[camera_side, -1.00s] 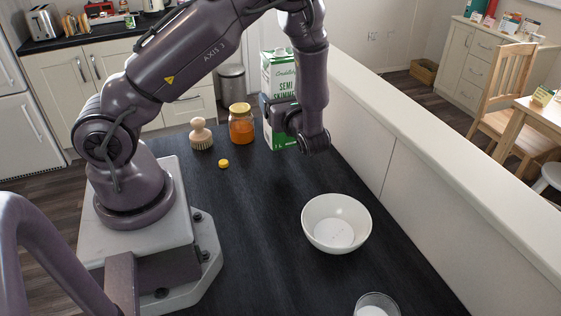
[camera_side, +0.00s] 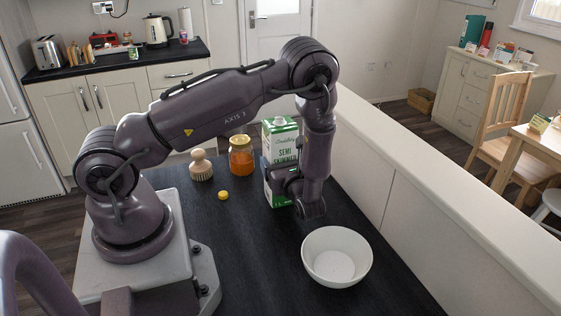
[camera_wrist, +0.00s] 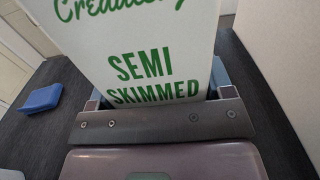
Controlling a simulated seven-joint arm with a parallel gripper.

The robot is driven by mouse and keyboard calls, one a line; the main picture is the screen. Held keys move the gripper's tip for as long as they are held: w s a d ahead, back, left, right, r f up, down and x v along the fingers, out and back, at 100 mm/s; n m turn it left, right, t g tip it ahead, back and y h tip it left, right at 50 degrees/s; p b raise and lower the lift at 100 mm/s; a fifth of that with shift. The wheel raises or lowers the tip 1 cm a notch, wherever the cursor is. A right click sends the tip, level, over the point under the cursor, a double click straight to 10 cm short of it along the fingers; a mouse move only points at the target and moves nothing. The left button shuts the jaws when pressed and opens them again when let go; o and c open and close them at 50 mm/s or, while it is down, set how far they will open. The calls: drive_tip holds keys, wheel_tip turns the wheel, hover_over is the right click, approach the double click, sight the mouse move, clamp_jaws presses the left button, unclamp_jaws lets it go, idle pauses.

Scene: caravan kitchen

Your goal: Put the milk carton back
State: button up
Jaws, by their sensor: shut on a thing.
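The milk carton (camera_side: 281,150), white and green with "SEMI SKIMMED" on its front, is upright at the far part of the dark counter (camera_side: 245,240), right of the jar. My gripper (camera_side: 286,183) is shut on the carton low down, partly covering its front in the side view. In the wrist view, the carton (camera_wrist: 150,45) fills the space between my two fingers (camera_wrist: 158,98). I cannot tell for certain whether the carton's base touches the counter.
A white bowl (camera_side: 337,257) stands nearer. A low wall (camera_side: 430,205) edges the right.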

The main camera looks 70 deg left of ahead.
drive_tip(key=o, duration=1.1)
drive_tip(key=d, duration=1.1)
drive_tip(key=s+d+r+n+t+h, duration=0.2)
drive_tip(key=s+r+n+h, duration=0.2)
drive_tip(key=r+n+h, duration=0.2)
drive_tip(key=s+d+r+n+t+h, duration=0.1)
drive_tip(key=s+d+r+n+h, duration=0.2)
drive_tip(key=r+n+h, duration=0.3)
drive_tip(key=s+d+r+n+t+h, duration=0.2)
drive_tip(key=s+r+n+h, duration=0.3)
drive_tip(key=r, duration=0.8)
drive_tip(key=shift+s+d+r+n+t+h, duration=0.25)
drive_tip(key=shift+d+r+n+t+h, duration=0.1)
drive_tip(key=shift+n+h, duration=0.15)
